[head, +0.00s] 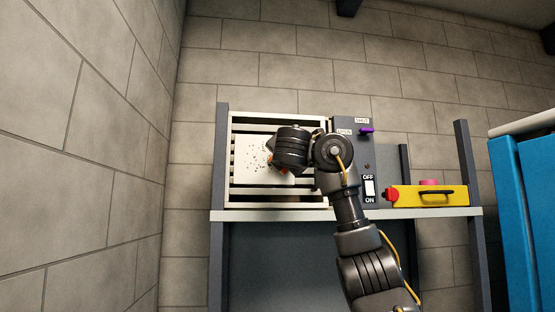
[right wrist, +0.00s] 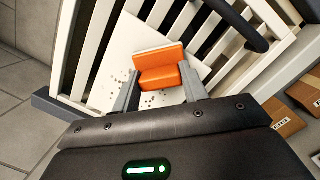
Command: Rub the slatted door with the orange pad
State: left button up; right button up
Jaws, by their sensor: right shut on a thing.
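The slatted door (head: 280,119) is a cream frame with horizontal slats over a dark opening, in the middle of the head view. A pale panel (head: 250,146) with dark specks lies across its slats. The door's slats also show in the right wrist view (right wrist: 103,45), with the speckled panel (right wrist: 125,43) behind the pad. The orange pad (right wrist: 162,70) has a pale face and sits between the fingers of my right gripper (right wrist: 165,92), which is shut on it. The pad is close to the panel; I cannot tell whether it touches. In the head view my right wrist hides most of it. My left gripper is out of view.
Right of the door is a grey panel with a purple lever (head: 367,130) and an OFF/ON switch (head: 369,188). A yellow box (head: 432,196) with a black handle stands on the shelf (head: 300,214). A blue cabinet (head: 530,190) is at far right. Brick walls stand left and behind.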

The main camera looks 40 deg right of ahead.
aim_at(269, 159)
jog(key=shift+s+d, duration=0.1)
jog(key=shift+d, duration=0.1)
jog(key=w+a, duration=0.2)
jog(key=a, duration=0.1)
jog(key=shift+w+a+p, duration=0.1)
jog(key=shift+w+p, duration=0.1)
jog(key=shift+p, duration=0.1)
jog(key=shift+a, duration=0.1)
jog(key=shift+w+a, duration=0.25)
jog(key=shift+w+a+p, duration=0.45)
jog(key=shift+w+a, duration=0.25)
jog(key=shift+a, duration=0.25)
